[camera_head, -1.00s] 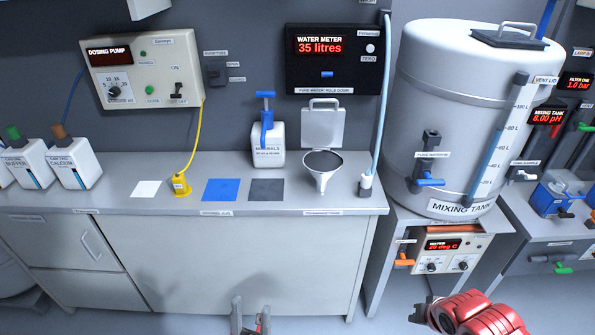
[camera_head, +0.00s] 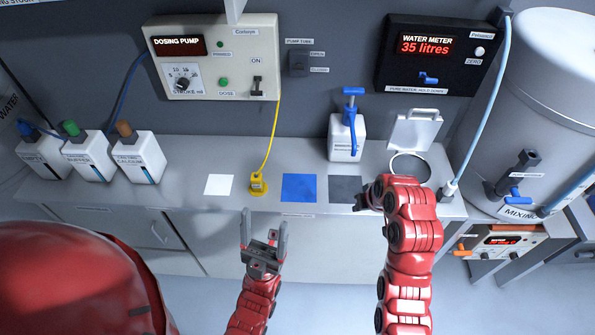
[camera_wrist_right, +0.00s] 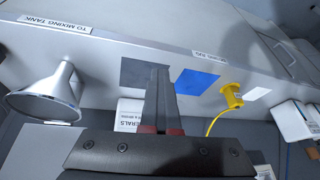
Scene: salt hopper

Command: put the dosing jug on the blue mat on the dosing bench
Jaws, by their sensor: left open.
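The blue mat (camera_head: 299,187) lies bare on the grey dosing bench (camera_head: 200,208), left of a dark grey mat (camera_head: 345,189). It also shows in the right wrist view (camera_wrist_right: 197,82). I see no dosing jug in these views. My left gripper (camera_head: 264,225) is open and empty, in front of the bench, below and left of the blue mat. My right gripper (camera_head: 362,200) is by the dark mat in the head view, partly hidden by its arm. In the right wrist view its fingers (camera_wrist_right: 160,72) are together with nothing seen between them.
A yellow fitting (camera_head: 258,186) with a yellow hose and a white mat (camera_head: 219,185) are left of the blue mat. A minerals bottle (camera_head: 346,137) stands behind. A lidded funnel (camera_head: 411,163) is at right. Several bottles (camera_head: 139,158) stand at far left.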

